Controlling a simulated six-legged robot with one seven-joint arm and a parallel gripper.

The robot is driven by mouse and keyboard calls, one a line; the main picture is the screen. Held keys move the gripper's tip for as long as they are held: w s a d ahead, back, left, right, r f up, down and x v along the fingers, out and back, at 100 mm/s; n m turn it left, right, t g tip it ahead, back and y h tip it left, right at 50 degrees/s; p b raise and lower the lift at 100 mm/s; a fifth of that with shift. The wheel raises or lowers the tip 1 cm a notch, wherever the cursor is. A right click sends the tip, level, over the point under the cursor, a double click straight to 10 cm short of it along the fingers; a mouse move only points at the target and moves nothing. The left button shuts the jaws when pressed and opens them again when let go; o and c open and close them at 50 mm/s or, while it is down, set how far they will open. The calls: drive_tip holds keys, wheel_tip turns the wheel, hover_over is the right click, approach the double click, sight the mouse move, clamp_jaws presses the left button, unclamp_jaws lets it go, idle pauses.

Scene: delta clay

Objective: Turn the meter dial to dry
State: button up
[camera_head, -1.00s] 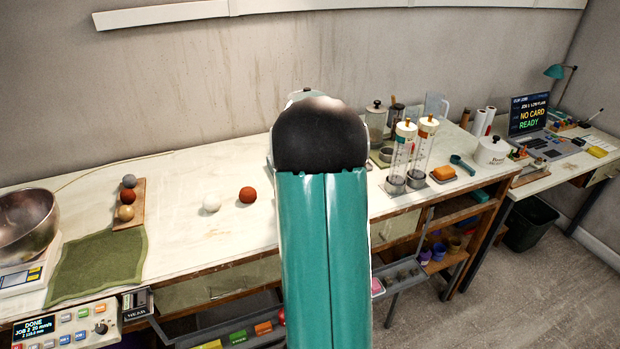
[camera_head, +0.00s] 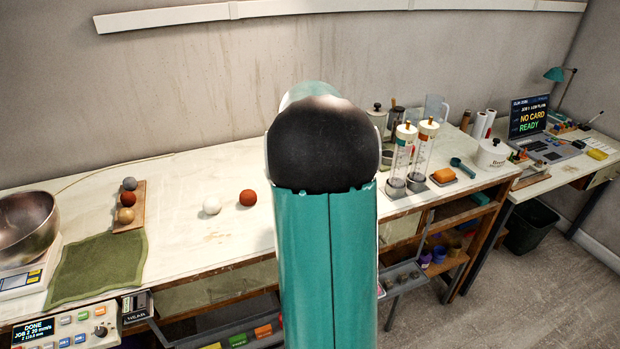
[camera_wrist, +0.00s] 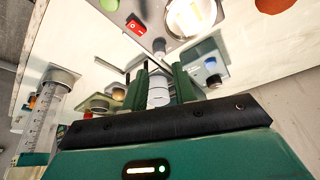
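My gripper (camera_wrist: 160,68) shows in the wrist view, its two green fingers apart. A white, ringed cylinder (camera_wrist: 158,90) appears in the gap between them; I cannot tell its depth or any contact. A grey unit (camera_wrist: 207,66) with a dark-and-blue knob (camera_wrist: 212,80) lies just right of the fingers. I cannot tell whether it is the meter, and no "dry" mark is legible. In the head view my arm hides the gripper and part of the bench. A control box (camera_head: 66,328) with a black knob (camera_head: 100,331) and a "DONE" display stands at lower left.
The long bench (camera_head: 180,225) carries a white ball (camera_head: 211,206), a red ball (camera_head: 247,198), a green cloth (camera_head: 98,268) and a metal bowl (camera_head: 27,225). Clear upright tubes (camera_head: 421,150) stand right of my arm. The wrist view shows a red switch (camera_wrist: 136,25).

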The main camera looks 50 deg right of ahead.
drive_tip(key=v, duration=0.7)
drive_tip(key=shift+r, duration=0.2)
drive_tip(key=shift+a, duration=0.1)
drive_tip(key=a+r+n+t+y, duration=0.1)
drive_tip(key=a+r+n, duration=0.15)
drive_tip(key=a, duration=0.95)
drive_tip(key=a+r+n+t+y, duration=0.1)
drive_tip(key=a+r+n, duration=0.15)
drive_tip(key=a, duration=0.95)
drive_tip(key=s+a+f+n+y, duration=0.1)
drive_tip(key=s+a+f+n, duration=0.1)
drive_tip(key=s+a, duration=0.3)
drive_tip(key=s+a+f+n+t, duration=0.1)
drive_tip(key=s+a+n, duration=0.3)
drive_tip(key=a, duration=1)
drive_tip(key=shift+s+a+f+y, duration=0.3)
drive_tip(key=shift+s+f+y, duration=0.15)
drive_tip(key=shift+s, duration=0.65)
